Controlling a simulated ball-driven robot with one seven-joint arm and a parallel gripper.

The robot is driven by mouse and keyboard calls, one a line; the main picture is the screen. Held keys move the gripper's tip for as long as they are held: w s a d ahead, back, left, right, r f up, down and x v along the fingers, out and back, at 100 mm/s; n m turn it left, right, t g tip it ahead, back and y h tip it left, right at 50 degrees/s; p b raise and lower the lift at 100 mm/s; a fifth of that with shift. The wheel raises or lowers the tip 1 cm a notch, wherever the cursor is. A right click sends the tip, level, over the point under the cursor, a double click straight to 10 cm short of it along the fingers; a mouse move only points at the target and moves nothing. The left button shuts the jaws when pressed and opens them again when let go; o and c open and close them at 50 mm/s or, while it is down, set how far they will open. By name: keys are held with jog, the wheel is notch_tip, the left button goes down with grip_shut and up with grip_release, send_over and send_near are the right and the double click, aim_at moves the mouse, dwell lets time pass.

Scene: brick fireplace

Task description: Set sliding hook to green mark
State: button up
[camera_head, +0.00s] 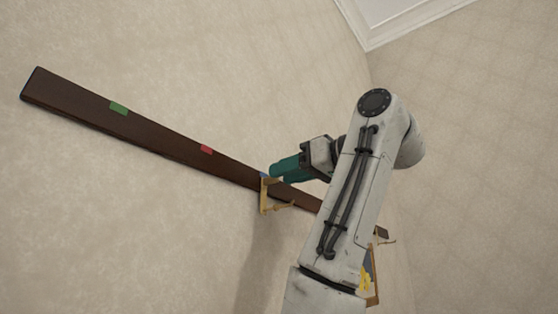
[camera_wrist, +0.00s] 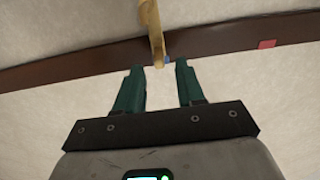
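A dark wooden rail (camera_head: 60,95) runs along the wall, with a green mark (camera_head: 118,108) near its left end and a red mark (camera_head: 206,149) nearer the middle. A brass hook (camera_head: 265,197) sits on the rail, to the right of the red mark. A bit of blue shows beside it. In the wrist view, the hook (camera_wrist: 152,25) stands just ahead of the gap between my fingers, with the red mark (camera_wrist: 267,44) to its right. My gripper (camera_wrist: 158,70) has two teal fingers, spread apart with nothing between them. The green mark is out of the wrist view.
My arm hides the rail's right part in the head view. Another small brass and dark item (camera_head: 382,236) shows beyond my arm at the lower right. The wall around the rail's left part is clear.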

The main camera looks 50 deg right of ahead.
jog(key=shift+w+r+p, duration=0.25)
jog(key=shift+w+p, duration=0.7)
jog(key=shift+p, duration=0.3)
jog(key=shift+w+f+p, duration=0.25)
jog(key=shift+w+p, duration=0.1)
jog(key=shift+p, duration=0.05)
jog(key=shift+c, duration=0.3)
grip_shut()
jog(key=shift+a, duration=0.1)
